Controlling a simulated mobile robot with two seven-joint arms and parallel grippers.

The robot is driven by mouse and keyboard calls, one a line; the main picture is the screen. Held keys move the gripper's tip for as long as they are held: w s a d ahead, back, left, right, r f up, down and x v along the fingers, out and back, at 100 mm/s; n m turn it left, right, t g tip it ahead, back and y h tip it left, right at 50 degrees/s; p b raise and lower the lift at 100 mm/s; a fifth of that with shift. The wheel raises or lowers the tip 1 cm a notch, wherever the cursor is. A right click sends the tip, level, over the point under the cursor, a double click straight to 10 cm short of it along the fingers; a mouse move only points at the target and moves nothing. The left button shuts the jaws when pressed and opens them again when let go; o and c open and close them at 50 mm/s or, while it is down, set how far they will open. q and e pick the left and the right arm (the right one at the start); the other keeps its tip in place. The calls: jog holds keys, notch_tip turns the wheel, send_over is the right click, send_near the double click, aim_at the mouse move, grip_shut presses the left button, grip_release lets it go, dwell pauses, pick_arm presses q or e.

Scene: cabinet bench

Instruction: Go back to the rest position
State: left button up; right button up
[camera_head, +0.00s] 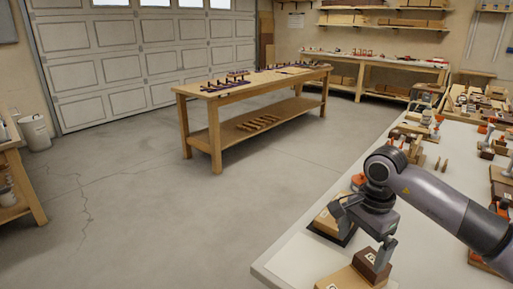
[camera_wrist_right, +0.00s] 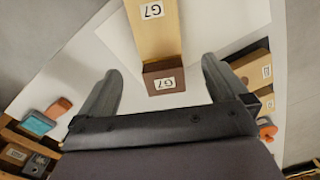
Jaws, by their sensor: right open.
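My right gripper (camera_head: 363,238) is open at the near left corner of the white bench, with its arm coming in from the right. In the right wrist view its two fingers (camera_wrist_right: 161,70) are spread wide with nothing gripped. A dark brown block labelled G7 (camera_wrist_right: 164,80) lies between and just beyond the fingertips, against a light wood piece also labelled G7 (camera_wrist_right: 152,30). In the head view the dark block (camera_head: 372,264) and the wood piece (camera_head: 343,280) are below the gripper; the exact gap is unclear. My left gripper is not in view.
The white bench top (camera_head: 290,262) holds another wood block on a dark base (camera_head: 328,226) beside the gripper, and several blocks and tools farther right. A wooden table (camera_head: 250,88) stands across open concrete floor (camera_head: 130,210). A garage door (camera_head: 140,60) is behind.

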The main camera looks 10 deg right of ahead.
jog(key=s+a+m+t+y, duration=0.1)
jog(key=s+a+m+y, duration=0.15)
jog(key=a+y, duration=1.25)
jog(key=s+a+r+m+t+y, duration=0.1)
jog(key=a+r+m+t+y, duration=0.3)
jog(key=a+r+m+t, duration=0.65)
jog(key=w+d+m+t+h, duration=0.3)
jog(key=d+m+t+h, duration=0.7)
jog(key=m, duration=1.2)
jog(key=s+d+f+m+g+h, duration=0.3)
jog(key=d+f+m+g+h, duration=0.3)
jog(key=f+m+h, duration=0.4)
jog(key=s+d+f+m+g+y, duration=0.1)
jog(key=s+d+f+m+g, duration=0.1)
jog(key=s+f+m+g, duration=0.65)
jog(key=s+d+f+m+g, duration=0.1)
jog(key=s+f+m+g, duration=0.15)
jog(key=s+f, duration=0.7)
jog(key=w+a+f+t+y, duration=0.2)
jog(key=w+f+t, duration=0.1)
jog(key=f+t, duration=0.2)
jog(key=shift+a+n+t+p, duration=0.2)
jog(key=shift+n+t+p, duration=0.2)
jog(key=shift+t, duration=0.15)
